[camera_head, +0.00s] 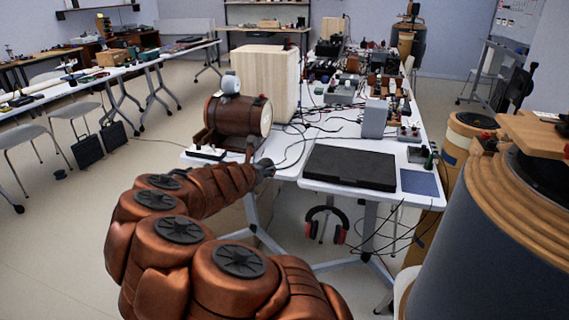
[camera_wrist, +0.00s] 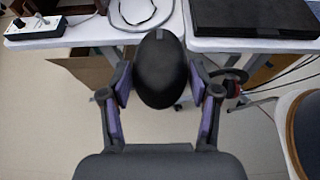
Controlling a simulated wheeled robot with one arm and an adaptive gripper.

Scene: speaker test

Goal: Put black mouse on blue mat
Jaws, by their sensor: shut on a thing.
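The black mouse (camera_wrist: 160,62) is held between the two fingers of my gripper (camera_wrist: 160,82) in the wrist view, in front of the white table's edge and above the floor. My gripper (camera_head: 264,168) is small in the head view, at the near table edge, and the mouse cannot be told apart there. The blue mat (camera_head: 420,183) lies flat on the right front corner of the white table (camera_head: 318,187), to the right of my gripper. Its visible surface is bare.
A flat black case (camera_head: 350,167) lies on the table between my gripper and the mat. A wooden barrel-shaped speaker (camera_head: 237,115) stands behind my gripper. Headphones (camera_head: 326,224) and cables hang below the table edge. A large round wood-rimmed drum (camera_head: 490,235) stands at right.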

